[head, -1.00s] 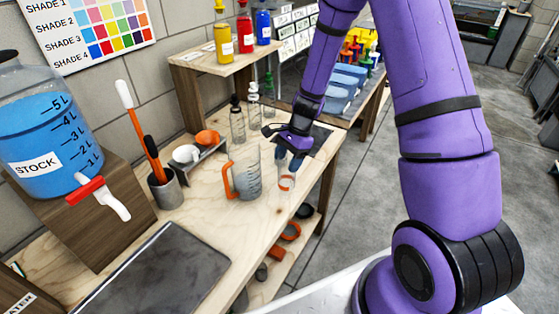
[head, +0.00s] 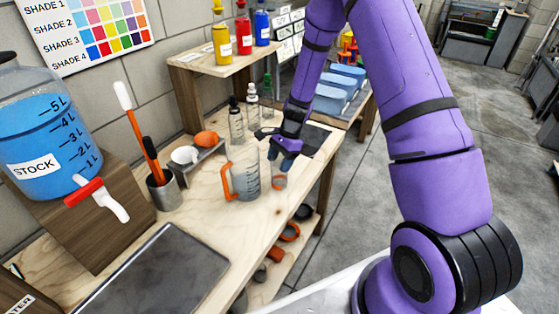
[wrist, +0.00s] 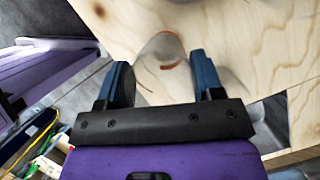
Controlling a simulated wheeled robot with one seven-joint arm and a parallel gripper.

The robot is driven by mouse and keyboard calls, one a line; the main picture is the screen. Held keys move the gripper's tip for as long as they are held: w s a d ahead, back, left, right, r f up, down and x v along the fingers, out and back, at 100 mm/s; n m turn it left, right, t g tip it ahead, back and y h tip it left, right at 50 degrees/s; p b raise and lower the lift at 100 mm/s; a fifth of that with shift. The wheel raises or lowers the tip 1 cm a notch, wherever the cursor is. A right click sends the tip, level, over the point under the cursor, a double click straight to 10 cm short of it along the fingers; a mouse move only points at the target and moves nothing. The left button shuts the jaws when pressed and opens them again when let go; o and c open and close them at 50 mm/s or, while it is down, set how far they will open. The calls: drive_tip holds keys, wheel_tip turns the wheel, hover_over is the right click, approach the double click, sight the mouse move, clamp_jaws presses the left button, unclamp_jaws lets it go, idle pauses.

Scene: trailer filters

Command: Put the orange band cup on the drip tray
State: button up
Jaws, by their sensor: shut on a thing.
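The orange band cup (head: 279,181) is small and clear, with an orange ring, at the right edge of the wooden bench beyond the jug. My gripper (head: 282,158) is shut on it, hiding its upper part in the head view. In the wrist view the cup (wrist: 160,50) shows blurred between the two blue fingers of my gripper (wrist: 164,82). I cannot tell whether its base touches the bench. The drip tray (head: 150,272) is a flat dark grey plate at the front left of the bench, bare on top.
A clear measuring jug (head: 245,175) with an orange handle stands just left of the cup. A pot with brushes (head: 164,190), a holder with white and orange cups (head: 205,145) and dropper bottles (head: 237,122) stand behind. The stock tank's tap (head: 100,197) overhangs the bench.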

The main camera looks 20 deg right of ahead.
drive_tip(key=shift+f, duration=0.1)
drive_tip(key=o, duration=1.1)
